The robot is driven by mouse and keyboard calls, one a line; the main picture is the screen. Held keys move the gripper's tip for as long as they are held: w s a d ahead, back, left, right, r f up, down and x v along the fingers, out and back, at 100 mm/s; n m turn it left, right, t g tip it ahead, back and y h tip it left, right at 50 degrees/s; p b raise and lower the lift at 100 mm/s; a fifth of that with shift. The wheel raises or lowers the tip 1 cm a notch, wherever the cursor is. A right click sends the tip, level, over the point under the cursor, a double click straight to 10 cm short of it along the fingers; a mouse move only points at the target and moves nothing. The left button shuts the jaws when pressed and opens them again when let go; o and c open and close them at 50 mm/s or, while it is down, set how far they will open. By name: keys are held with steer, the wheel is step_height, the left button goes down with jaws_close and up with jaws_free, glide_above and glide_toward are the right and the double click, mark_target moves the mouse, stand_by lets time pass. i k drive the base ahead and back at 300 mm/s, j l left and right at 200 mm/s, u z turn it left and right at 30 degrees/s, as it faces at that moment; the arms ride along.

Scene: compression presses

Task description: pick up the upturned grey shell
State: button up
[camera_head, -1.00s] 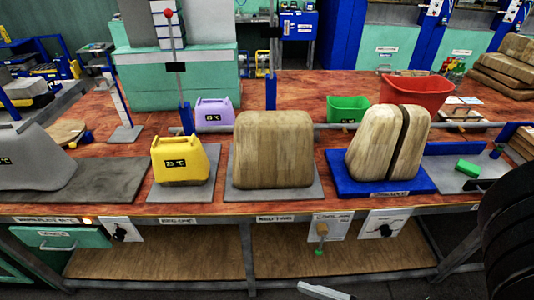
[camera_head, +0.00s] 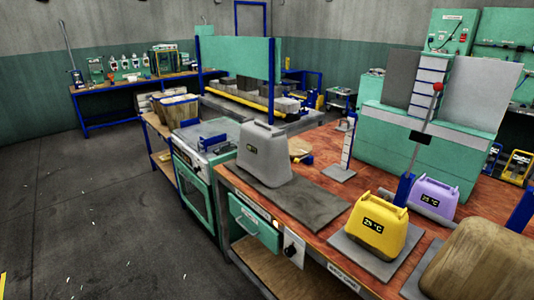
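The grey shell (camera_head: 265,153) is a tapered, box-like hollow piece with a small dark display on its side. It stands wide end down, narrow end up, on a dark grey plate (camera_head: 318,208) at the left end of the red-brown workbench. Nothing is touching it from above. A yellow shell (camera_head: 375,226) and a purple shell (camera_head: 432,197), each showing 25 °C, stand to its right. My gripper is not in view.
A green oven-like cabinet (camera_head: 196,188) adjoins the bench's left end. A wooden block (camera_head: 475,262) is at lower right.

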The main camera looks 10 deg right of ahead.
mark_target(263, 150)
steer(key=i+j+z, duration=0.2)
steer(key=i+j, duration=0.55)
steer(key=i, duration=0.3)
steer(key=i+j+z, duration=0.15)
steer(key=i+j, duration=0.8)
steer(key=i, duration=0.05)
